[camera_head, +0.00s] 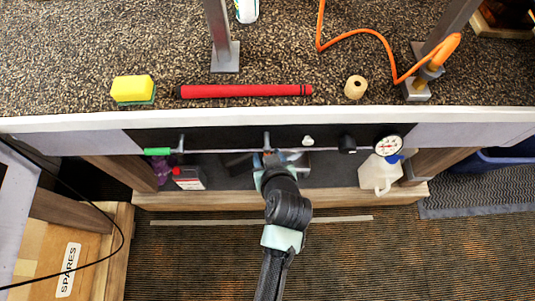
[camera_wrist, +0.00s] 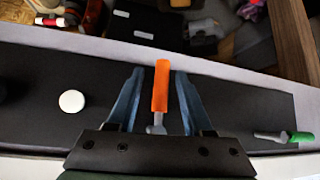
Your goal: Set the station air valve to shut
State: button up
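A black panel (camera_head: 225,138) runs along the bench front and carries two lever handles. The orange handle (camera_wrist: 161,86) has a grey stem and points up the wrist picture, across the panel. In the head view its grey stem (camera_head: 267,140) shows, but my gripper mostly hides the handle. The green handle (camera_head: 157,152) lies sideways along the panel; it also shows in the wrist view (camera_wrist: 300,137). My gripper (camera_head: 269,158) has its blue fingers either side of the orange handle, with gaps showing in the wrist view (camera_wrist: 160,73). No valve label is readable.
Right of the levers are a white knob (camera_head: 308,140), a black knob (camera_head: 347,143) and a pressure gauge (camera_head: 388,145). A red grip (camera_head: 245,91) and a yellow sponge (camera_head: 132,89) lie on the bench.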

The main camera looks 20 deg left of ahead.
jog(key=shift+r, duration=0.1)
jog(key=p+v, duration=0.1)
jog(key=v, duration=1.2)
jog(key=shift+w, duration=0.1)
